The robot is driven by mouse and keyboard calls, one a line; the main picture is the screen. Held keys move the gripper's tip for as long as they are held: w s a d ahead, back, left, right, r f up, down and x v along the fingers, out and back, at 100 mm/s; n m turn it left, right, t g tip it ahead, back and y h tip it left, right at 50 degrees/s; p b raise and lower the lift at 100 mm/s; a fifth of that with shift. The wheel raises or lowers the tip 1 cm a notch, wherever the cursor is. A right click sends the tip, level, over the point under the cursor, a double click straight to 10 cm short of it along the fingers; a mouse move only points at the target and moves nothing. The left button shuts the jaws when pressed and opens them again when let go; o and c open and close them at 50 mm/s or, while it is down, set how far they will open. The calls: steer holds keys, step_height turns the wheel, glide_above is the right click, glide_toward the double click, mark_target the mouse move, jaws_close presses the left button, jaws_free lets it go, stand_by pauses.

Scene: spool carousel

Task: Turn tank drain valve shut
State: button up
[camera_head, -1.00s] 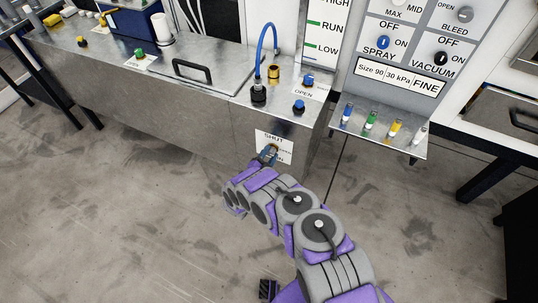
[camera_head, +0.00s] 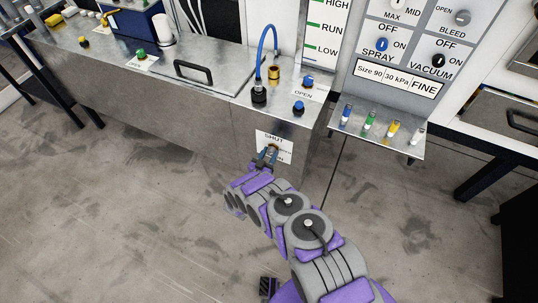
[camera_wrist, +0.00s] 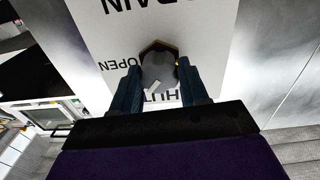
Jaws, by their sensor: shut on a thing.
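The drain valve (camera_wrist: 158,70) shows in the wrist view as a grey rounded knob with a dark, brassy edge. It sits in front of a white label (camera_wrist: 205,30) that reads upside down, with DRAIN, OPEN and partly hidden SHUT lettering. My gripper (camera_head: 268,154) is at the tank's front face and its two blue-grey fingers are shut on the valve, one on each side. The valve's exact angle is hard to tell.
The metal tank (camera_head: 190,108) has a lid with a black handle (camera_head: 193,71). A blue hose (camera_head: 261,45), a brass fitting (camera_head: 274,74) and a blue knob (camera_head: 298,107) stand on top. A shelf with several coloured vials (camera_head: 370,124) juts out at right. The floor in front is clear.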

steer(key=n+b, duration=0.1)
steer(key=n, duration=0.4)
steer(key=shift+a+f+n+y+b, duration=0.1)
steer(key=shift+f+n+y+b, duration=0.1)
steer(key=shift+n+y+b, duration=0.15)
steer(key=shift+a+r+n+b, duration=0.1)
steer(key=shift+n+b, duration=0.45)
steer(key=shift+n, duration=0.9)
steer(key=o, duration=1.1)
steer(key=shift+a, duration=0.1)
steer(key=shift+c, duration=0.2)
